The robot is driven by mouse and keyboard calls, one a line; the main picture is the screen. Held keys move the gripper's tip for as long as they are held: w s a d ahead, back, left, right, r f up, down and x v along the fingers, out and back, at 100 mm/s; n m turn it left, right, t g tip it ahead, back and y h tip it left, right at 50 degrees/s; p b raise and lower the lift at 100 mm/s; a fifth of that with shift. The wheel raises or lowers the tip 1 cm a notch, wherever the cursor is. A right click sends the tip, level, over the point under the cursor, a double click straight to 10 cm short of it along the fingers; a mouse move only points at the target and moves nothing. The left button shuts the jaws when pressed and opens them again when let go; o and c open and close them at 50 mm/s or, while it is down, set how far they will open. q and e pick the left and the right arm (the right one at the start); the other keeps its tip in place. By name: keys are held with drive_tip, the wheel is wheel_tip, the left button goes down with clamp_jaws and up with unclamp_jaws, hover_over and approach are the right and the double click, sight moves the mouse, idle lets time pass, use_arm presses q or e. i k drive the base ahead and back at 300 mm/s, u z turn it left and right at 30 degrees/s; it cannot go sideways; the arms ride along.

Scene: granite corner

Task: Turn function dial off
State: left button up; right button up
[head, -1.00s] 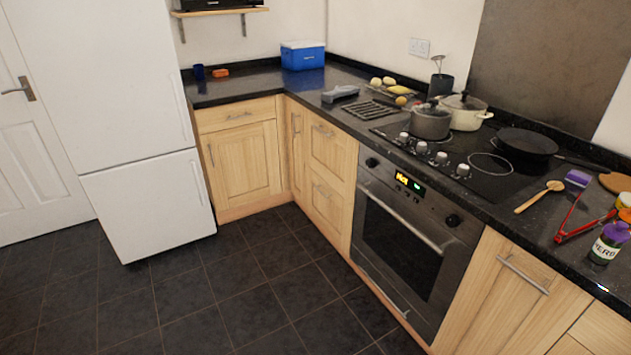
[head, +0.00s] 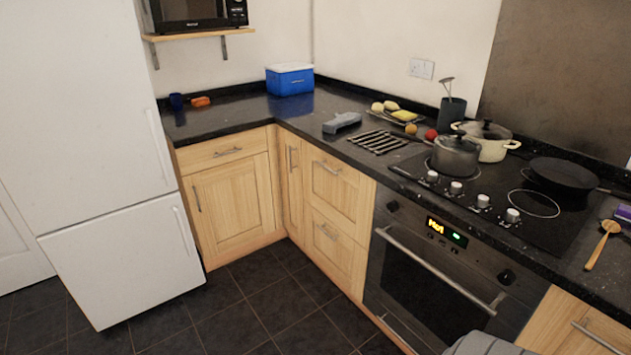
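The oven (head: 424,285) is built in under the counter at the right of the head view. Its control panel has a lit display (head: 446,230) in the middle. One dark dial (head: 392,206) sits at the panel's left end and another dark dial (head: 507,276) at its right end. Their markings are too small to read, and I cannot tell which is the function dial. Neither of my grippers shows. A grey rounded part, which I cannot identify for sure, shows at the bottom edge below the oven.
The hob (head: 490,190) above the oven carries a grey pot (head: 455,158), a cream pot (head: 493,150) and a black pan (head: 562,174), with several knobs along its front. The oven door handle (head: 440,270) sticks out. The tiled floor (head: 250,310) before the cabinets is clear.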

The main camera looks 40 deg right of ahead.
sight(392, 206)
drive_tip(key=u, duration=0.1)
drive_tip(key=i, duration=1.6)
drive_tip(key=z, duration=0.65)
drive_tip(key=i, duration=0.8)
drive_tip(key=z, duration=0.75)
